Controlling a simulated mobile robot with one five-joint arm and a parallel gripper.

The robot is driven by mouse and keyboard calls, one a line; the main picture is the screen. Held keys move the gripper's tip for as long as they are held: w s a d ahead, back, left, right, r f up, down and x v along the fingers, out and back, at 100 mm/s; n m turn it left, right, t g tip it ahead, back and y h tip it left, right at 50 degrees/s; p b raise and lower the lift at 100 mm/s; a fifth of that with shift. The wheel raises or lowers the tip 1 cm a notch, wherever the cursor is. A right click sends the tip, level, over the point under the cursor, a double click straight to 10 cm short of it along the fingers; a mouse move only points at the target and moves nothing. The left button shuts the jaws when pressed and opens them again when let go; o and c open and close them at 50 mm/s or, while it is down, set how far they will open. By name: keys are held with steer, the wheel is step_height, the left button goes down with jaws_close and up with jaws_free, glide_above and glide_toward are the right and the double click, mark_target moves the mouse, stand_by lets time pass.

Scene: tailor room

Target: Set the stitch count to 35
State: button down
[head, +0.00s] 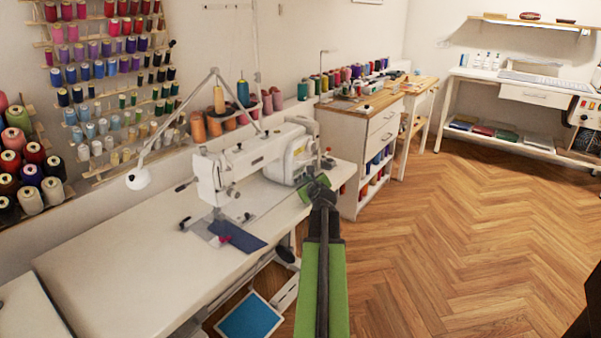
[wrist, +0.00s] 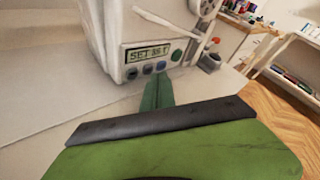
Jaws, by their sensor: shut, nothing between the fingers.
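The white sewing machine (head: 240,160) stands on the white table. In the wrist view its panel has a small greenish display (wrist: 148,54) that reads "SET" and a number that looks like 35, though the last characters are blurred. A row of small buttons (wrist: 147,69) sits below the display, and a round green button (wrist: 177,56) sits to its right. My gripper (wrist: 158,82) is shut and empty, its green fingertips just below the right end of the button row; I cannot tell whether they touch. In the head view my gripper (head: 316,186) is at the machine's right end.
The white table (head: 110,260) is mostly clear to the left. A dark blue cloth (head: 240,238) lies under the needle. A wooden-topped cabinet (head: 375,110) stands behind on the right, and the wooden floor (head: 470,230) is open.

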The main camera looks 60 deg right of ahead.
steer(key=shift+s, duration=0.2)
steer(key=shift+s, duration=3)
